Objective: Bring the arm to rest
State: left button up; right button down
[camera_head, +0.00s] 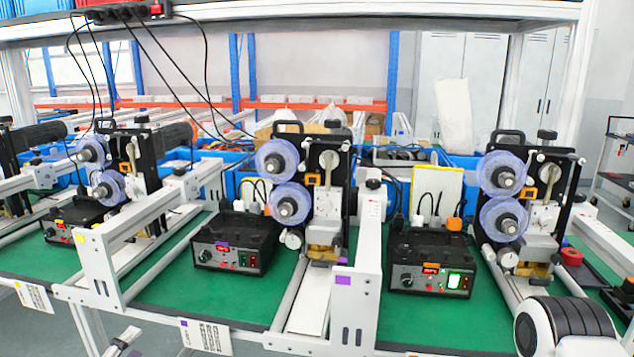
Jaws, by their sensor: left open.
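Only a small part of my left gripper (124,342) shows, low at the left by the bottom edge, in front of the bench's front rail. It is open, and I see nothing held in it. The rest of the left arm is out of frame. A white and black rounded link of my own arm fills the bottom right corner. My right gripper is not in view.
Coder machines with blue-purple reels (277,160) (502,173) stand in rows on a green bench (190,300). Black control boxes (235,243) (432,262) sit beside them. White frame posts (356,305) divide the stations. A red roll (571,256) lies at right.

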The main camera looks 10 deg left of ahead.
pick_arm(q)
jog(key=s+d+f+m+g+h+p, duration=0.1)
jog(key=s+d+f+m+g+p, duration=0.15)
jog(key=d+f+m+g, duration=0.3)
jog(key=s+d+f+m+g+h+p, duration=0.15)
jog(key=s+d+f+g, duration=0.25)
jog(key=d+f, duration=0.4)
jog(key=s+f+m+g+y, duration=0.2)
jog(key=s+f+m+g, duration=0.1)
jog(key=s, duration=0.5)
jog(key=s+d+f+m+g+y+p, duration=0.1)
jog(key=s+f+m+g, duration=0.3)
jog(key=s, duration=0.5)
notch_tip(320, 180, down, 2)
jog(key=shift+s+f+g+y+p, duration=0.15)
jog(key=shift+g+y+p, duration=0.15)
jog(key=shift+g+y, duration=0.3)
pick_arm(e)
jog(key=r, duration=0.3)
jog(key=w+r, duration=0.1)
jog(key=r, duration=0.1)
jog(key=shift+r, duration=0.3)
